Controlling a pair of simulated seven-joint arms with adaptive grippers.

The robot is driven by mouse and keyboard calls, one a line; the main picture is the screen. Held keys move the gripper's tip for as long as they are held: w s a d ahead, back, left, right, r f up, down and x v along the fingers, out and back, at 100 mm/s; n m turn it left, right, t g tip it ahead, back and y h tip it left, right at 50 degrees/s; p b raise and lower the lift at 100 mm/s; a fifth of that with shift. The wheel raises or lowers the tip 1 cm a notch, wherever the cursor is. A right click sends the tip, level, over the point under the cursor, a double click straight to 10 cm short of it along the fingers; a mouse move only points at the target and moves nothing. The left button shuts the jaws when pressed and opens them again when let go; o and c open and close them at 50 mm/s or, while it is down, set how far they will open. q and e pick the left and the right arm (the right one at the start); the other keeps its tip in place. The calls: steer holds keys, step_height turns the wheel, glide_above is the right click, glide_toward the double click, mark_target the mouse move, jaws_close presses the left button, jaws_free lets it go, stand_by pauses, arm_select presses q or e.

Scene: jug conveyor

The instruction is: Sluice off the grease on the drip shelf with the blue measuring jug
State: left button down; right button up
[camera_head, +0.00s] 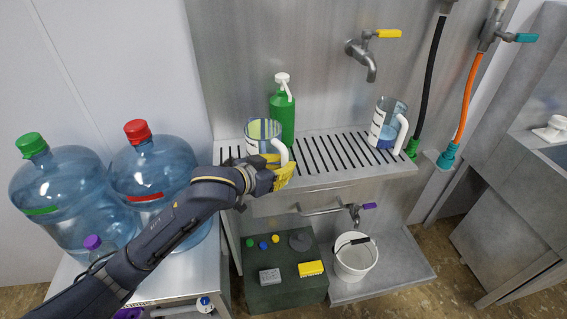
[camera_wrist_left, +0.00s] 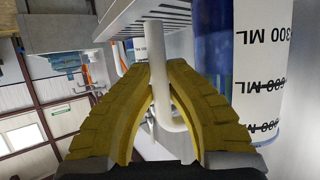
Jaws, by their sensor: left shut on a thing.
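A measuring jug (camera_head: 256,130) with a white handle stands at the left of the slotted drip shelf (camera_head: 330,181). My left gripper (camera_head: 282,172) has its yellow fingers at this jug's handle. In the left wrist view, the fingers (camera_wrist_left: 160,85) are shut around the white handle (camera_wrist_left: 155,50), and the jug (camera_wrist_left: 262,60) shows blue and a white label with ML marks. A second jug (camera_head: 386,124), with blue in its lower part and a white handle, stands at the shelf's right end. I cannot make out grease on the shelf. My right gripper is not in view.
A green pump bottle (camera_head: 282,118) stands behind the held jug. A yellow-handled tap (camera_head: 368,60) is on the wall above the shelf. A white bucket (camera_head: 353,262) sits below, beside a dark green box (camera_head: 285,290). Large water bottles (camera_head: 152,165) stand left. The shelf's middle is clear.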

mark_target(280, 148)
arm_select(q)
steer(key=shift+w+a+r+n+t+h, duration=0.1)
steer(key=shift+a+r+n+t+h, duration=0.1)
steer(key=shift+r+n+t+h, duration=0.65)
steer(key=shift+w+a+r+n+t+h, duration=0.15)
steer(key=shift+r+n+h, duration=0.3)
steer(key=shift+r+n, duration=0.75)
steer(key=shift+s+r+m, duration=0.1)
steer(key=shift+r+m, duration=0.1)
steer(key=shift+m, duration=0.05)
steer(key=shift+r, duration=0.1)
steer(key=shift+r+h, duration=0.15)
steer(key=shift+h, duration=0.15)
steer(key=shift+r, duration=0.15)
steer(key=shift+r+n+h, duration=0.25)
steer(key=shift+n+h, duration=0.15)
steer(key=shift+n, duration=0.2)
steer(key=shift+r+t, duration=0.1)
steer(key=shift+t, duration=0.3)
